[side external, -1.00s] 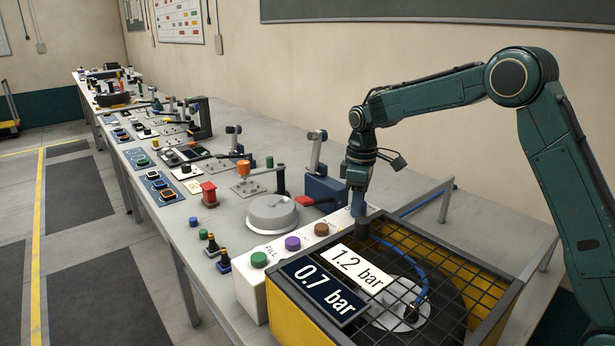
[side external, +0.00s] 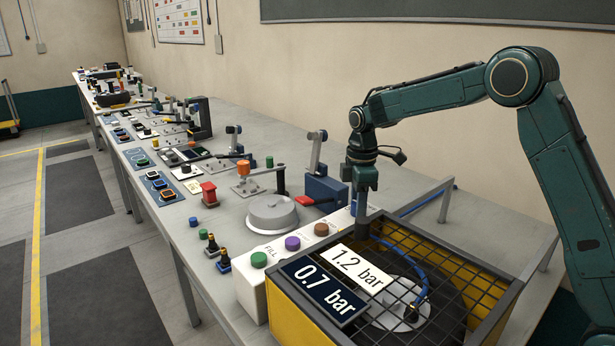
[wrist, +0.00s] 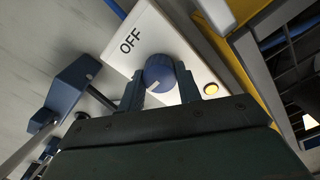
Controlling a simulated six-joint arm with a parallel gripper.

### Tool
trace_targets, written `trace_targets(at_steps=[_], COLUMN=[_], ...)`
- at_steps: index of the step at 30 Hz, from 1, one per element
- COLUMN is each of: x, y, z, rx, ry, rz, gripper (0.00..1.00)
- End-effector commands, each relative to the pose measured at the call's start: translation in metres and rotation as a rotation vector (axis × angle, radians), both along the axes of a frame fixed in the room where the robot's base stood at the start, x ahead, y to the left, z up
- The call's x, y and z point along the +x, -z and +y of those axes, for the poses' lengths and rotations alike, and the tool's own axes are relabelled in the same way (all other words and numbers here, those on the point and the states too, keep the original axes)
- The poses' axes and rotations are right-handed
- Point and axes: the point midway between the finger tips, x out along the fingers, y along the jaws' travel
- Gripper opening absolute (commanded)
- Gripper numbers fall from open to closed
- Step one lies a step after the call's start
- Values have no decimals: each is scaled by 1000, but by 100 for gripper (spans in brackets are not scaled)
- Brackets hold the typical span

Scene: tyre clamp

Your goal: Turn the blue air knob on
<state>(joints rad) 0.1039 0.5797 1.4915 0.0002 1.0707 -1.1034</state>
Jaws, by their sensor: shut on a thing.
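The blue air knob (wrist: 158,70) is in the wrist view, on a white panel marked OFF (wrist: 130,41). Its pale pointer line faces the lower left of the picture, not straight at the OFF lettering. My gripper (wrist: 161,82) is shut on the knob, with one finger on each side. In the side view my gripper (side external: 361,226) points down at the far end of the white control box (side external: 250,292), where the knob is mostly hidden. An amber lamp (wrist: 211,88) glows on the panel beside the knob.
A yellow cage (side external: 285,318) with a black mesh lid and a tyre inside stands right beside the box. Green, purple and brown buttons (side external: 292,243) line the box.

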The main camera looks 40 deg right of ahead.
Motion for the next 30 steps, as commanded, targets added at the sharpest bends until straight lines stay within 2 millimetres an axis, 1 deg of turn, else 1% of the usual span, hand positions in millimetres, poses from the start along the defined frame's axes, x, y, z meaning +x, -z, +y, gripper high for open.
trace_targets(at_steps=[3, 4, 6, 7, 16, 20, 26, 30], x=[1, 1, 1, 1, 0, 0, 1, 1], y=[-1, -1, -1, -1, -1, -4, -19, -39], z=[0, 0, 0, 0, 0, 0, 0, 0], rx=[0, 0, 0, 0, 0, 0, 0, 0], ry=[-2, -2, -1, -1, 1, 1, 1, 1], rz=[-4, -4, -4, -4, -1, -1, -2, -6], gripper=[11, 38, 52, 56, 56, 56, 56, 56])
